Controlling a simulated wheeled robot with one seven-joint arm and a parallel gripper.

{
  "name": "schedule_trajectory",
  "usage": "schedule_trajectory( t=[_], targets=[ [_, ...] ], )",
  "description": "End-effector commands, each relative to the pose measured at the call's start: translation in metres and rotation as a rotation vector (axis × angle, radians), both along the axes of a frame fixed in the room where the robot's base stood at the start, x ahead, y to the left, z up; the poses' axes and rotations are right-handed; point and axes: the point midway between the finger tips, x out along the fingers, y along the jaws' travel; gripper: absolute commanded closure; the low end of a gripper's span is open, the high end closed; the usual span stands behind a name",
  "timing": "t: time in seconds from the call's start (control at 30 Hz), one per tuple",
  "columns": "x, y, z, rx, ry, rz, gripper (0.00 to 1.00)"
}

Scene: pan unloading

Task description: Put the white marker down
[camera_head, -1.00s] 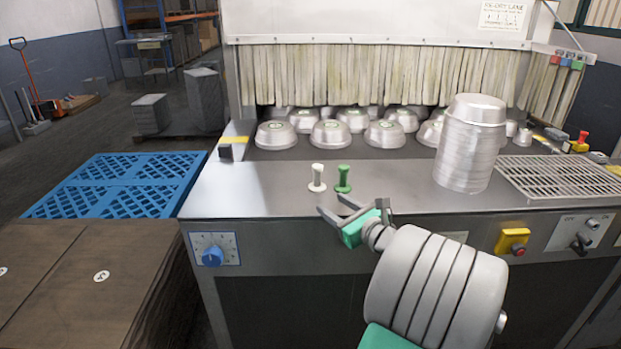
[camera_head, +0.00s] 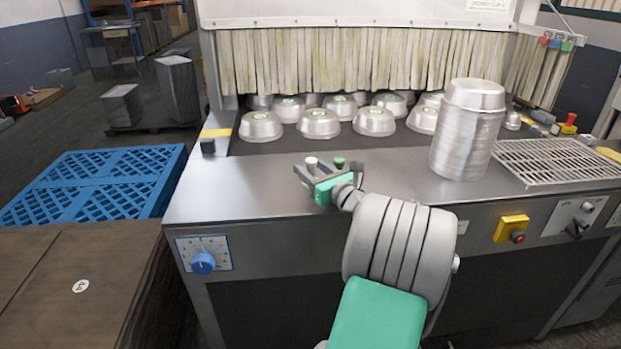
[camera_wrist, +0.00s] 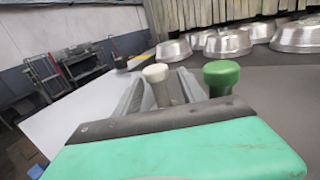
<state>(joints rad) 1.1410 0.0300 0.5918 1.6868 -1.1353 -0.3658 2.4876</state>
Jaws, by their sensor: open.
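The white marker (camera_head: 311,161) is a small peg with a round top, standing upright on the steel counter (camera_head: 240,190). My gripper (camera_head: 311,170) is open at it, low over the counter. In the wrist view the white marker (camera_wrist: 156,74) shows between my two fingers (camera_wrist: 161,82), with its lower part hidden by the gripper body. The green marker (camera_head: 339,162) stands upright just to its right. In the wrist view the green marker (camera_wrist: 221,76) is outside the right finger. Whether a finger touches either marker I cannot tell.
A tall stack of metal pans (camera_head: 467,135) stands to the right, beside a grille (camera_head: 555,162). Several upturned pans (camera_head: 319,124) sit behind, before a strip curtain (camera_head: 330,62). A blue pallet (camera_head: 95,185) lies at left. The counter left of my gripper is clear.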

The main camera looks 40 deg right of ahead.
Motion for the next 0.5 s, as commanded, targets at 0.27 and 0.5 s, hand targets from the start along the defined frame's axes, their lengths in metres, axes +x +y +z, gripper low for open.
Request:
schedule_trajectory(
  t=[0.27, 0.5],
  targets=[
    [0.0003, 0.001, 0.0005, -0.001, 0.0, 0.002, 0.64],
    [0.0002, 0.001, 0.0005, -0.002, 0.0, 0.002, 0.83]
  ],
)
